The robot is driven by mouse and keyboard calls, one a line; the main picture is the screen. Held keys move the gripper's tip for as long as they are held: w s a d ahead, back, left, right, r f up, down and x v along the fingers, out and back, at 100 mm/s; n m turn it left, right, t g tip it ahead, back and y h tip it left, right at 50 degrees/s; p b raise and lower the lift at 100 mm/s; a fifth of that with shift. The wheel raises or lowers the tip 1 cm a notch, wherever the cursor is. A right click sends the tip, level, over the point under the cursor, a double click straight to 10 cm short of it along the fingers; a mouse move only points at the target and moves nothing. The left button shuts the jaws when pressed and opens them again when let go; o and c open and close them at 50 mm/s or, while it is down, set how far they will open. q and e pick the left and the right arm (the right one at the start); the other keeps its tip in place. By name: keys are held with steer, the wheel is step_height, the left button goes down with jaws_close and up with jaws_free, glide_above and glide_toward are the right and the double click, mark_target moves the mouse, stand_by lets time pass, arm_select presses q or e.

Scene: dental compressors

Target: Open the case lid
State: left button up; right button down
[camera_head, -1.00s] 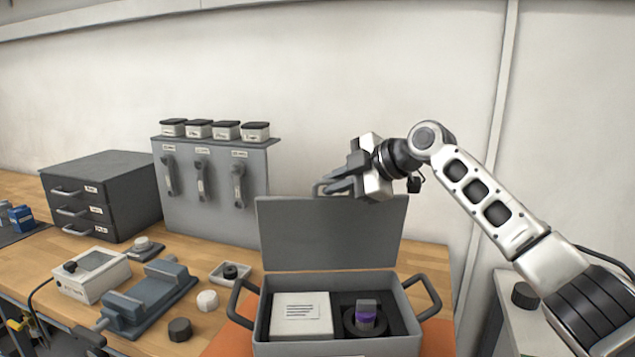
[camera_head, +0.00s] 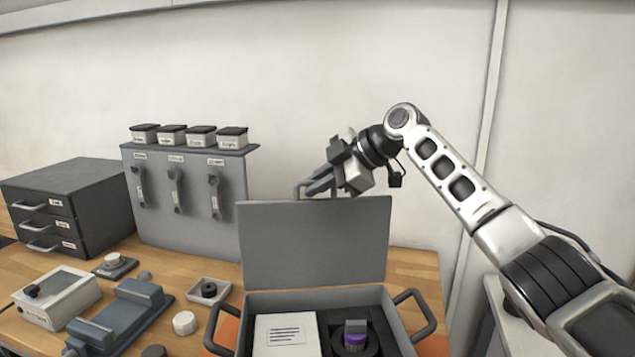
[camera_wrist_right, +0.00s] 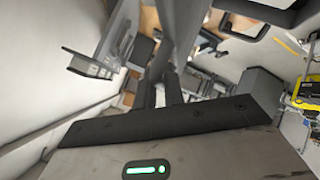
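The grey case (camera_head: 399,334) stands open on the bench at the bottom of the head view. Its lid (camera_head: 314,243) stands roughly upright at the back of the case. A white labelled box (camera_head: 287,333) and a black and purple part (camera_head: 355,337) lie inside. My left gripper is not in view.
A grey panel unit (camera_head: 190,200) with several lidded jars on top and a dark drawer cabinet (camera_head: 75,205) stand at the back left. A vise-like blue-grey block (camera_head: 125,315), a white device (camera_head: 57,297) and a small tray (camera_head: 209,291) lie left of the case.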

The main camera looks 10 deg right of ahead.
steer(key=c, duration=1.5)
jaws_free()
steer(key=shift+f, duration=0.3)
steer(key=shift+s, duration=0.1)
steer(key=shift+f, duration=0.1)
steer(key=shift+d, duration=0.3)
arm_select(q)
steer(key=b, duration=0.1)
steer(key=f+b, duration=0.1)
steer(key=b, duration=0.1)
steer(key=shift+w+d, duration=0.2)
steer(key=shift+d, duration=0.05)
arm_select(e)
steer(key=v, duration=1)
steer(key=r+v, duration=0.1)
steer(key=v, duration=0.5)
steer(key=shift+a, duration=0.3)
